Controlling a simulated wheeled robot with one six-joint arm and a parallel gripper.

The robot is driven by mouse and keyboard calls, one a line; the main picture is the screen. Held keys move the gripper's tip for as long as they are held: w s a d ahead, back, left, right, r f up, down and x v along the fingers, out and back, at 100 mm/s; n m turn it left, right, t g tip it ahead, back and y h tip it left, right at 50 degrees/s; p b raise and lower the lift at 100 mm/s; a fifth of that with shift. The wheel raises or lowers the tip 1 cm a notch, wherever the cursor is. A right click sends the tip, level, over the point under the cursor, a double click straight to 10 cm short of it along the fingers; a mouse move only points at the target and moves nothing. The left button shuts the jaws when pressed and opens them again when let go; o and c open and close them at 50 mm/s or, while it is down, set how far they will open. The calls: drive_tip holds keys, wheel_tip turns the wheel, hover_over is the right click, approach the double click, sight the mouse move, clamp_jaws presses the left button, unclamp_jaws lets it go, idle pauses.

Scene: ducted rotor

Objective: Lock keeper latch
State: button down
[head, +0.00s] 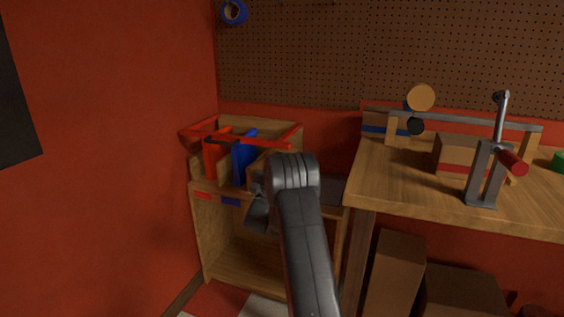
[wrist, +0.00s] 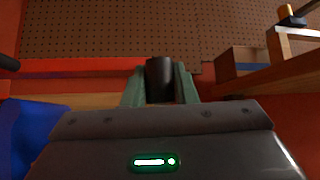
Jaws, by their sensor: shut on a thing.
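My gripper (wrist: 160,88) shows in the wrist view with its two green fingers shut on a dark, round-ended piece (wrist: 160,74). I cannot tell whether this piece is the grip of the keeper latch. A red bar (wrist: 75,66) runs across the left of the wrist view, beside the fingers. In the head view, a red frame (head: 197,133) lies over the top of a wooden cabinet (head: 207,235). My arm hides the fingers and the held piece there.
A red part (head: 215,160) and a blue part (head: 243,162) stand inside the cabinet top. The wooden bench (head: 400,180) at right carries a grey stand with a red-handled lever (head: 488,170) and boxes. A red wall stands close at left, and pegboard (head: 300,60) is behind.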

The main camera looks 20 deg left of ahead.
drive_tip(key=c, duration=1.2)
unclamp_jaws()
drive_tip(key=shift+o, duration=0.2)
drive_tip(key=shift+f, duration=0.1)
drive_tip(key=p+v, duration=0.1)
drive_tip(key=v, duration=1.2)
drive_tip(key=shift+s+a+f+p, duration=0.15)
drive_tip(key=shift+s+f+p, duration=0.05)
drive_tip(key=shift+f+p, duration=0.1)
drive_tip(key=shift+r, duration=0.1)
drive_tip(key=b+x, duration=0.1)
drive_tip(key=x, duration=1.2)
drive_tip(key=shift+w+r+b, duration=0.25)
drive_tip(key=shift+r+b, duration=0.05)
drive_tip(key=shift+h, duration=0.3)
